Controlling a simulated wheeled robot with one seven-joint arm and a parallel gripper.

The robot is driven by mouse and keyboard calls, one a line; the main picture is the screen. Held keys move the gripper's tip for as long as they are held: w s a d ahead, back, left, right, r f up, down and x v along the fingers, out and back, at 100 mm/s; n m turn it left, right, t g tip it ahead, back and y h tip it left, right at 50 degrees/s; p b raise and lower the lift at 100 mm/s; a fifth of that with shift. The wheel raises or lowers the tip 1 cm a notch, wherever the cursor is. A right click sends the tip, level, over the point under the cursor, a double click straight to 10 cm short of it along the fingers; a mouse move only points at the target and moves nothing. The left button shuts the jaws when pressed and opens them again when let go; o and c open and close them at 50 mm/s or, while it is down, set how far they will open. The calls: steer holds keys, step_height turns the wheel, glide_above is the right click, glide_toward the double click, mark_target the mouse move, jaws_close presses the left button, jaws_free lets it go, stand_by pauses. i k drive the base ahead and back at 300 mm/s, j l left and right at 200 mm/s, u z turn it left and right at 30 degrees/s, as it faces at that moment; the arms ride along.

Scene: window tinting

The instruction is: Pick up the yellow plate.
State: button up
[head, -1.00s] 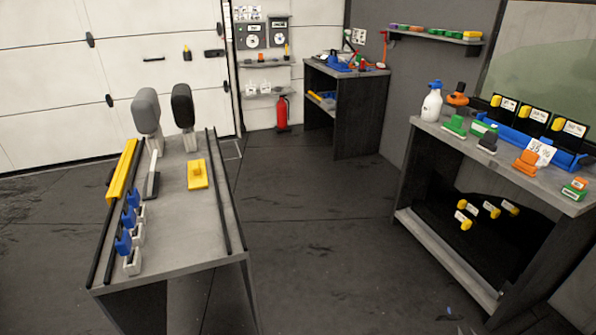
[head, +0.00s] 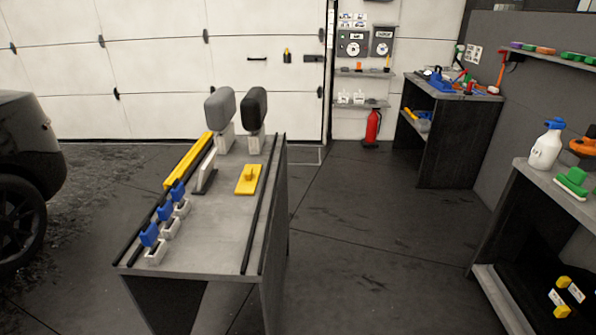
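The yellow plate (head: 246,186) lies flat on the grey table (head: 215,228) in the head view. It is a small rectangle with a yellow knob-like handle standing up from its top. It lies right of a grey and white scraper-like tool (head: 206,172) and left of the black rails at the table's right side. Nothing covers it. My gripper is not in view.
Two grey and black headrest-shaped pieces (head: 220,106) stand at the table's far end. A long yellow bar (head: 188,160) and several blue and white holders (head: 168,227) line its left side. A car (head: 24,170) stands far left. Open floor (head: 355,235) lies right of the table.

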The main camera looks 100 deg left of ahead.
mark_target(247, 184)
steer(key=i+u, duration=0.1)
steer(key=u, duration=0.3)
steer(key=i+u, duration=0.1)
steer(key=u, duration=0.3)
steer(key=i+u, duration=0.1)
steer(key=u, duration=0.3)
steer(key=i+u, duration=0.1)
steer(key=u, duration=0.7)
steer(key=i+u, duration=0.2)
steer(key=u, duration=0.25)
steer(key=i+l+u, duration=0.1)
steer(key=u, duration=0.35)
steer(key=i+l+u, duration=0.2)
steer(key=u, duration=0.3)
steer(key=i+l, duration=0.05)
steer(key=i, duration=0.05)
